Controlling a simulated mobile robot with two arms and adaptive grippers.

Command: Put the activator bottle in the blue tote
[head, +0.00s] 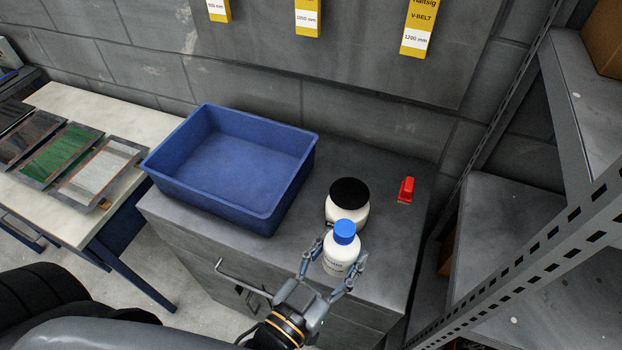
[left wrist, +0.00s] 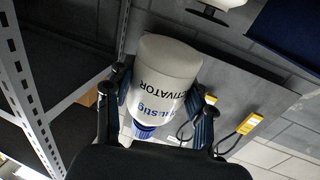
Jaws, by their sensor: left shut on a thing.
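The activator bottle (head: 341,258) is white with a blue cap. It stands about upright near the front of the grey cabinet top (head: 385,235). My left gripper (head: 335,268) is shut on its body, one finger on each side. The left wrist view shows the bottle (left wrist: 165,80), its label reading ACTIVATOR, between the fingers of my left gripper (left wrist: 160,112). I cannot tell whether its base touches the cabinet top. The blue tote (head: 183,187) is empty and sits on the cabinet to the left. My right gripper is out of view.
A white jar with a black lid (head: 349,193) stands right behind the bottle. A small red object (head: 406,190) lies farther right. A metal shelf rack (head: 540,240) rises on the right. Sample panels (head: 62,155) lie on a bench at left.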

